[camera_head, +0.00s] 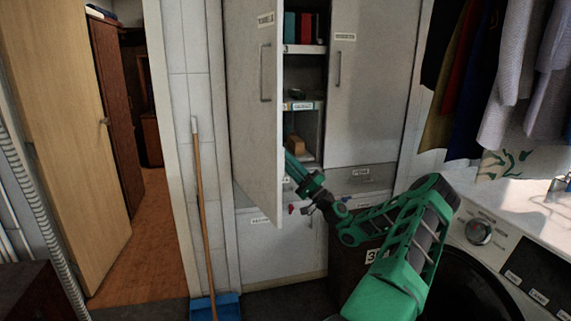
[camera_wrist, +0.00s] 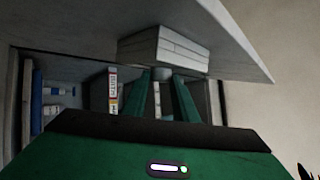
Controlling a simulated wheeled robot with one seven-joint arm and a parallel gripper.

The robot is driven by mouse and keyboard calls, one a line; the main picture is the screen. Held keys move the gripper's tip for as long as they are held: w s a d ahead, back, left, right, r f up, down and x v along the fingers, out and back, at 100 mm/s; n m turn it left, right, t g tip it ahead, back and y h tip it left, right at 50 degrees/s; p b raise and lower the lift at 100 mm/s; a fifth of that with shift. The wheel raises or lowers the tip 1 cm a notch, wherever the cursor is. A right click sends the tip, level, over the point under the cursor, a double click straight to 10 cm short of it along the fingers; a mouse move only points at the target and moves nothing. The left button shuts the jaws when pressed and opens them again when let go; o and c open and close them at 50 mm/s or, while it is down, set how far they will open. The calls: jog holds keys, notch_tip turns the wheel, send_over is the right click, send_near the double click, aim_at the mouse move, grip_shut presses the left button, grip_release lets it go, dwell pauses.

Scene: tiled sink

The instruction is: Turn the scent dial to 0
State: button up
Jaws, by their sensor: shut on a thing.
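My gripper (camera_wrist: 163,74) reaches past the edge of the open cabinet door (camera_head: 255,100). In the wrist view a white slatted box (camera_wrist: 165,48) is fixed against a pale panel (camera_wrist: 215,30). A small pale rounded piece (camera_wrist: 162,71), which looks like the scent dial, sits at the near side of this box. My two green fingers are closed on it. Its markings and setting cannot be read. In the head view the gripper (camera_head: 287,156) is partly behind the door edge, and the box and the dial are hidden there.
Cabinet shelves (camera_head: 304,49) hold dark and red items, with a tan block (camera_head: 296,145) lower down. Labelled doors and drawers (camera_head: 361,179) are beside and below. A broom (camera_head: 199,200) leans left, and a washing machine (camera_head: 480,232) stands right. Clothes (camera_head: 510,80) hang above.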

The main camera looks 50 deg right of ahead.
jog(key=shift+w+f+n+t+y, duration=0.15)
jog(key=shift+n+t+y, duration=0.25)
jog(key=shift+n+y, duration=0.2)
jog(key=o, duration=1.1)
jog(key=shift+c, duration=0.2)
jog(key=v, duration=1)
jog(key=shift+s+f, duration=0.25)
jog(key=shift+f, duration=0.05)
jog(key=shift+d, duration=0.1)
